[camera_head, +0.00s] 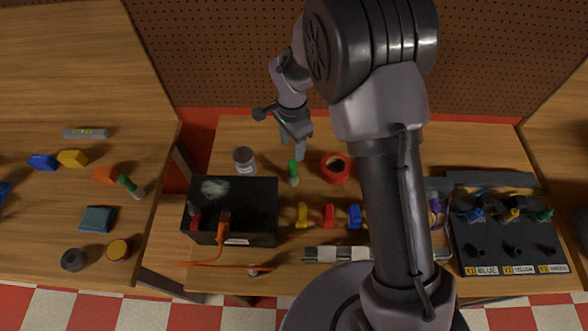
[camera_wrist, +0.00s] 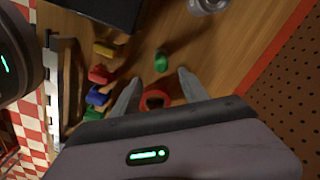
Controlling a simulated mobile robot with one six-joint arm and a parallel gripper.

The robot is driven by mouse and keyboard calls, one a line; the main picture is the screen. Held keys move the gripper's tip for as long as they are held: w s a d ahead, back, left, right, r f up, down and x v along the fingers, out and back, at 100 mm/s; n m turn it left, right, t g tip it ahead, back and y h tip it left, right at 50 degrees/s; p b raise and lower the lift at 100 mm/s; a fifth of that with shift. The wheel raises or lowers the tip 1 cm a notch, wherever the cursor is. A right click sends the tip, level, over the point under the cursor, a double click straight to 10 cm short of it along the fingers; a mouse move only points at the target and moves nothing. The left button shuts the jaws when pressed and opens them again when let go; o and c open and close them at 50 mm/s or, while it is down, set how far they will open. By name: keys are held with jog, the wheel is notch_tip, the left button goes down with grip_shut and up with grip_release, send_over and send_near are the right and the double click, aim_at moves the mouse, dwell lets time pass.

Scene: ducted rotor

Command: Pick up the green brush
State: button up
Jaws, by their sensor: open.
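A small green item with a paler lower end (camera_head: 293,172) stands or lies on the middle bench; it also shows in the wrist view (camera_wrist: 161,60). A longer green-handled item with a pale tip (camera_head: 129,186) lies on the left bench. Either could be the green brush; they are too small to tell. My gripper (camera_head: 300,152) is open above the back of the middle bench, close behind the nearer green item. In the wrist view my two fingers (camera_wrist: 157,80) are spread, with that green item beyond their tips. Nothing shows held between them.
A red ring (camera_head: 335,167) lies right of the green item, a grey jar (camera_head: 244,160) to its left. A black box (camera_head: 235,207) with an orange-handled tool stands front left. Yellow, red and blue pieces (camera_head: 329,215) lie in front. A perforated board (camera_head: 250,50) rises behind.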

aim_at(292, 161)
notch_tip(292, 161, down, 10)
jog(key=shift+r, duration=0.1)
jog(key=shift+w+f, duration=0.2)
jog(key=shift+f, duration=0.25)
jog(key=shift+s+r, duration=0.1)
jog(key=shift+s, duration=0.05)
jog(key=shift+c, duration=1.1)
grip_shut()
